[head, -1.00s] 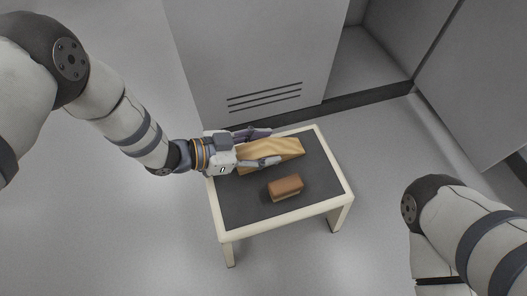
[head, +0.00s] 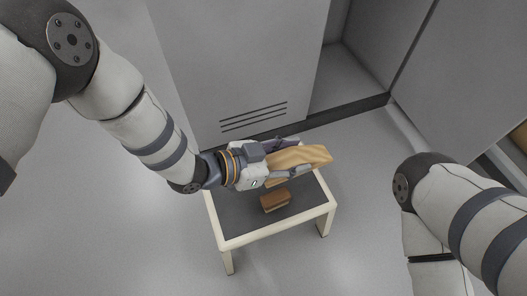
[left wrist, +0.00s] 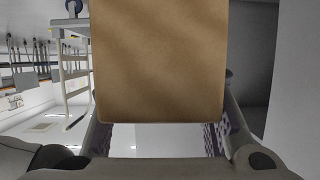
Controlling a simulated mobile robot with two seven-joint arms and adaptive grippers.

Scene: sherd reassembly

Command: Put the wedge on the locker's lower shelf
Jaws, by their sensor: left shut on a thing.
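The wedge (head: 312,155) is a pale, wood-grained block. My left gripper (head: 295,157) is shut on it and holds it above the back right of the small table. In the left wrist view the wedge (left wrist: 160,60) fills the upper middle, between the fingers of the left gripper (left wrist: 162,138). The grey locker (head: 350,85) stands behind the table, with an open bay showing a bare grey floor. Its shelves cannot be told apart clearly here. My right gripper is out of view; only part of the right arm shows.
A small brown block (head: 275,201) lies on the dark top of the cream-framed table (head: 275,236). A grey panel with vent slots (head: 240,60) stands upright just behind the table. Another grey panel (head: 465,80) is at the right. Open floor lies left of the table.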

